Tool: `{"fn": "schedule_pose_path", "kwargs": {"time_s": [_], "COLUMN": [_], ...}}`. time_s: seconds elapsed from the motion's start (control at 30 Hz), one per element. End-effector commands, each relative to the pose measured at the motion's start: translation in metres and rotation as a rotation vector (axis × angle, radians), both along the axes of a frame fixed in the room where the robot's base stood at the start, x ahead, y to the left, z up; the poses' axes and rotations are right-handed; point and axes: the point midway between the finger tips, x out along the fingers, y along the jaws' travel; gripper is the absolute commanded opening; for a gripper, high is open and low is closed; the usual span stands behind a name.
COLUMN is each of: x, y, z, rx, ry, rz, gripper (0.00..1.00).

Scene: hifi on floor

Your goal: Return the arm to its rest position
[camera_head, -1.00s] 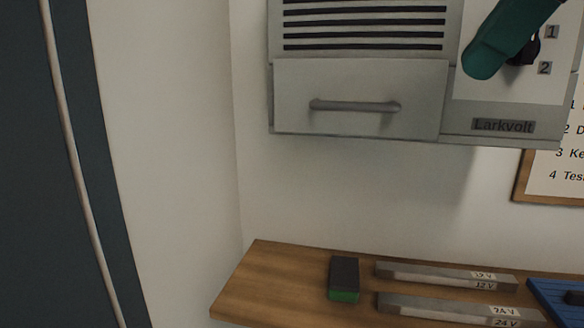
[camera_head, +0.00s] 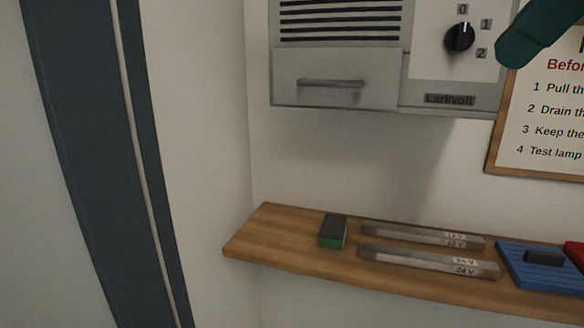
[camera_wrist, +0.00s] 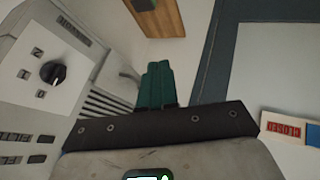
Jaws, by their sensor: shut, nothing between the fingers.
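My gripper (camera_wrist: 155,84) shows in the wrist view as two teal fingers close together, shut and empty. In the head view a teal finger end (camera_head: 520,42) enters at the top right, in front of the wall and right of the black rotary knob (camera_head: 460,37). A gap shows between it and the knob in that picture. The rest of the arm is out of the head view. The knob sits on the grey Larkvolt cabinet (camera_head: 450,90), with the marks 0, 1 and 2 around it. The knob also shows in the wrist view (camera_wrist: 53,73).
A wooden shelf (camera_head: 285,245) below holds a dark and green block (camera_head: 332,231), two labelled grey bars (camera_head: 425,236) and a blue tray (camera_head: 520,270). A framed notice (camera_head: 545,125) hangs at right. The cabinet's drawer (camera_head: 335,92) is shut. Open air lies between cabinet and shelf.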

Motion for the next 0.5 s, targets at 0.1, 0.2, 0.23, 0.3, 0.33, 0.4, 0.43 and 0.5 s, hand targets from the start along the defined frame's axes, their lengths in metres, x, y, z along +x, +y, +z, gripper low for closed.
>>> {"fn": "schedule_pose_path", "kwargs": {"time_s": [0.1,0.2,0.23,0.3,0.33,0.4,0.43,0.5], "x": [0.006,0.012,0.015,0.021,0.023,0.03,0.034,0.043], "y": [-0.003,-0.005,-0.005,-0.007,-0.008,-0.011,-0.012,-0.015], "z": [-0.003,-0.008,-0.01,-0.015,-0.017,-0.023,-0.026,-0.037], "rx": [0.037,0.074,0.088,0.122,0.137,0.178,0.197,0.249], "ry": [-0.011,-0.02,-0.022,-0.029,-0.031,-0.038,-0.041,-0.045], "rz": [0.002,0.004,0.004,0.004,0.004,0.0,-0.002,-0.009], "gripper": [0.0,0.0,0.0,0.0,0.0,0.0,0.0,0.0]}}
